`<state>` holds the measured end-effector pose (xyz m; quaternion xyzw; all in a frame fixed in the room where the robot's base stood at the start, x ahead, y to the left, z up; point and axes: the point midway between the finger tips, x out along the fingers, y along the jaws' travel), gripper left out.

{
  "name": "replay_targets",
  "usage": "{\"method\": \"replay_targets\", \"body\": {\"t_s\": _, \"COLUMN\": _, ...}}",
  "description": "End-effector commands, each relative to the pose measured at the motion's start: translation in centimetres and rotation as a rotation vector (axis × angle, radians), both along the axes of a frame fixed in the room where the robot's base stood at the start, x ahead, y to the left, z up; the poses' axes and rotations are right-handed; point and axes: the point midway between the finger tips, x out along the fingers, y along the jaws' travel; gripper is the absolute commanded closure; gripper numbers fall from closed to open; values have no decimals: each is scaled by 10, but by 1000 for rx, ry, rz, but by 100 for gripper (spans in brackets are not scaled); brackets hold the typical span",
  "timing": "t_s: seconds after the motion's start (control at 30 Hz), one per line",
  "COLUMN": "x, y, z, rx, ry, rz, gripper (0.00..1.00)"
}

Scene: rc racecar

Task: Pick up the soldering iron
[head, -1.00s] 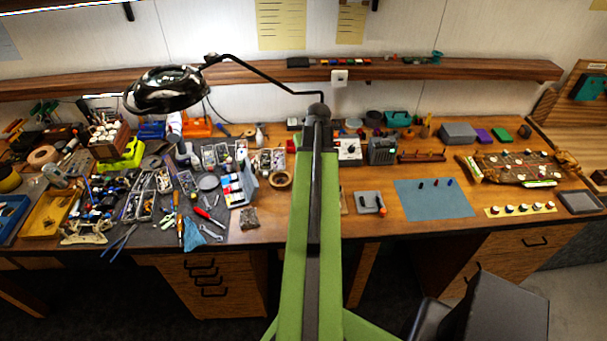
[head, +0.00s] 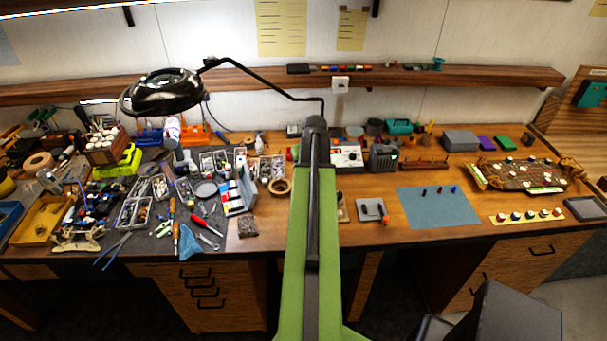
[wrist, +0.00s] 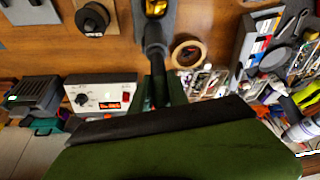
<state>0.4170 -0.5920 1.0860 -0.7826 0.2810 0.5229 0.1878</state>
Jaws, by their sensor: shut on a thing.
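The soldering iron (wrist: 154,38) shows in the wrist view as a dark handle running from the top middle down to my gripper (wrist: 158,94). My gripper's green fingers are close together on either side of its lower end, shut on it. The iron's far end lies at a dark stand with a yellow pad (wrist: 155,8); I cannot tell whether it touches the stand. In the head view my arm covers the iron, the stand and my gripper.
A soldering station (wrist: 100,92) with a red display and a dark grey box (wrist: 35,92) stand at left in the wrist view. A spool (wrist: 92,20) and a tape roll (wrist: 187,52) flank the iron. In the head view, tools crowd the left; a blue mat (head: 438,213) lies right.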

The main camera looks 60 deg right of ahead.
Motion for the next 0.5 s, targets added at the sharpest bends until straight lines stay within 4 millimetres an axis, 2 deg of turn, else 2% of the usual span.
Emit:
{"method": "replay_targets", "body": {"t_s": 0.33, "x": 0, "y": 0, "z": 1, "rx": 0, "ry": 0, "rz": 0, "gripper": 100}}
{"method": "replay_targets", "body": {"t_s": 0.5, "x": 0, "y": 0, "z": 16, "rx": 0, "ry": 0, "rz": 0, "gripper": 100}}
